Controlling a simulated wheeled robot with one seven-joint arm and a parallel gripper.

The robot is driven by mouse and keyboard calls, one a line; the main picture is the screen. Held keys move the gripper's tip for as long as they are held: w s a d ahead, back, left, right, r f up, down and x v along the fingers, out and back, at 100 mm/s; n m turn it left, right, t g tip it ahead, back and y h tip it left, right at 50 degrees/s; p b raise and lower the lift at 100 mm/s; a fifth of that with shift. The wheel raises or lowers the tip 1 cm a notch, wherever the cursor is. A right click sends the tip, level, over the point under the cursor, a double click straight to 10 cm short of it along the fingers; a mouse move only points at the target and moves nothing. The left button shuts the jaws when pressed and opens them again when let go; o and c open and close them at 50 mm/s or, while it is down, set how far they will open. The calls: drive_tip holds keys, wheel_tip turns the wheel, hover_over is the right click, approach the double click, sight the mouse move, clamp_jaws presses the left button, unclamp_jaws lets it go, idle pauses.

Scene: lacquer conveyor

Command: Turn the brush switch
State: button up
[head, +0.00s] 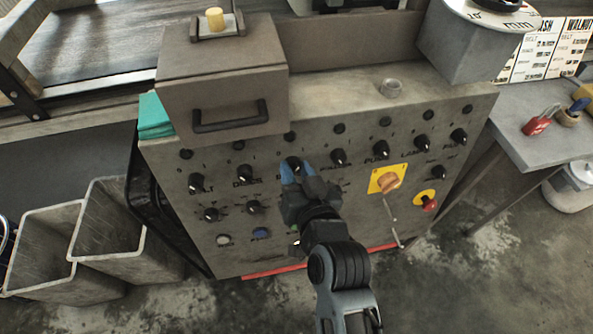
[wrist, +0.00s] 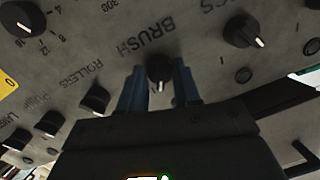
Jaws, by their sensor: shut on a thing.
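The brush switch (head: 293,163) is a round black knob with a white pointer mark, in the upper row of the grey control panel (head: 345,205). It also shows in the wrist view (wrist: 160,69), close to the BRUSH label, with its white mark toward my gripper. My gripper (head: 298,173) is shut on this knob, with one blue finger on each side. The wrist view shows both fingers flanking it (wrist: 159,88). My gripper hides part of the panel below the knob.
Similar black knobs stand close on both sides, including the rollers knob (wrist: 95,101). A yellow-plated orange rotary switch (head: 388,180) and a red button (head: 429,204) are to the right. A brown box with a handle (head: 222,95) sits on the panel's top left.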

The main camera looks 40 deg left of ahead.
idle(0.4)
drive_tip(key=o, duration=1.1)
drive_tip(key=shift+c, duration=0.2)
drive_tip(key=v, duration=0.7)
drive_tip(key=shift+s+d+b, duration=0.2)
drive_tip(key=shift+d+b, duration=0.1)
drive_tip(key=shift+d, duration=0.05)
drive_tip(key=shift+m, duration=0.3)
